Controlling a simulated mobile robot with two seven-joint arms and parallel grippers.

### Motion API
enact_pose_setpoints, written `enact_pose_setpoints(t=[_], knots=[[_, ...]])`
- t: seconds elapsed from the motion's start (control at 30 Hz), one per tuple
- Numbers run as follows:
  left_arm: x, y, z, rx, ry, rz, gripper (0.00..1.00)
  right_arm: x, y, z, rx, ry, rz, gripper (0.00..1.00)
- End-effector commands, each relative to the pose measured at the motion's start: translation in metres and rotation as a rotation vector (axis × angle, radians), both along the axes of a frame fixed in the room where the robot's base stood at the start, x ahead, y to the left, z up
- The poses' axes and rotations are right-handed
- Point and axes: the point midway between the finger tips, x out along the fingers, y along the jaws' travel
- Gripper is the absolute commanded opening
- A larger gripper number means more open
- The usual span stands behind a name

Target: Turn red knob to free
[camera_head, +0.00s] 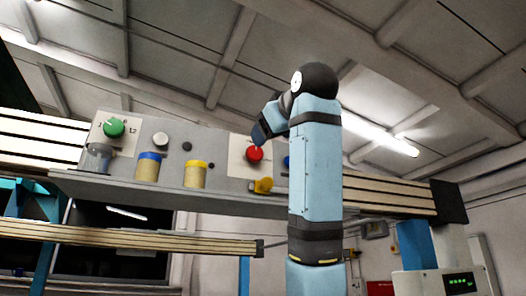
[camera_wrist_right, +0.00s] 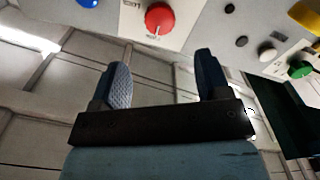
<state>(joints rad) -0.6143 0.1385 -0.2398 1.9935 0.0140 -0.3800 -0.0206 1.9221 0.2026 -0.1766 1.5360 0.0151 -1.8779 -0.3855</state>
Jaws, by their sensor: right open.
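The red knob (camera_head: 254,154) is on a pale label plate on the sloped grey panel, right of centre on the panel. It also shows in the right wrist view (camera_wrist_right: 160,18) at the top, with a thin white pointer line on its face towards the gripper. Printed words sit beside it, too blurred to read surely. My right gripper (camera_head: 262,132) is just above the knob in the head view. In the wrist view my right gripper (camera_wrist_right: 164,72) is open and empty, its two fingers spread below the knob and apart from it. My left gripper is not in view.
A green knob (camera_head: 114,128), a white button (camera_head: 161,139) and small dark buttons are on the panel's left. Yellow containers (camera_head: 195,174) stand on its ledge. A yellow part (camera_head: 263,185) sits below the red knob. A blue part (camera_wrist_right: 88,3) is beside the knob.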

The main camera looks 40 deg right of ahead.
Motion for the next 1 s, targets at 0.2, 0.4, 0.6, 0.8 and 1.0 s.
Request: enact_pose_setpoints(t=[0.2,0.4,0.6,0.8,1.0], knots=[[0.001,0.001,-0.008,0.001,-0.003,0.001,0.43,-0.027,0.006,-0.001,0.000,-0.001,0.000,0.70],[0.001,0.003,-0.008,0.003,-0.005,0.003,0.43,-0.032,0.007,0.000,0.000,0.001,0.000,0.70],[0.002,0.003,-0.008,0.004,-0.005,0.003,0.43,-0.032,0.007,0.000,0.000,0.001,0.000,0.70],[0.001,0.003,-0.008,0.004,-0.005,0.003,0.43,-0.031,0.007,0.000,0.000,0.001,0.000,0.70],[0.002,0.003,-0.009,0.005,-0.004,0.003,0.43,-0.032,0.007,0.000,0.000,0.001,0.000,0.70]])
